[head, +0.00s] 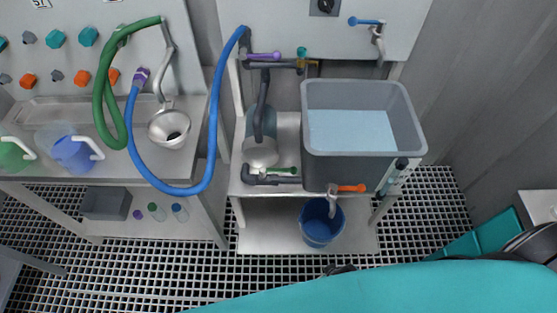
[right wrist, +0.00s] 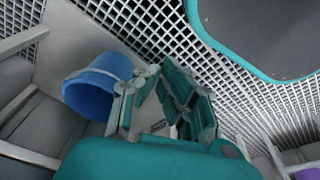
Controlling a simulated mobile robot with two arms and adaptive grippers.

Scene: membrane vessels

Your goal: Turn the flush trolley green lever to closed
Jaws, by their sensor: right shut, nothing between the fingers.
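The flush trolley (head: 245,189) stands in the middle of the head view and carries a grey tank (head: 314,150). Its green lever (head: 285,170) is small and lies horizontally on a dark pipe fitting at the trolley's front left, left of the tank. No gripper is near it in the head view. My right gripper (right wrist: 160,98) shows in the right wrist view, shut and empty, beside a blue bucket, with floor grating beyond it. The green lever cannot be made out in the right wrist view. My left gripper is not in view.
The blue bucket (head: 314,231) stands on the trolley's lower shelf; it also shows in the right wrist view (right wrist: 90,94). An orange lever (head: 352,188) sits above it, a purple lever (head: 263,56) behind. A blue hose (head: 213,120) hangs left of the trolley. Grating floor lies in front.

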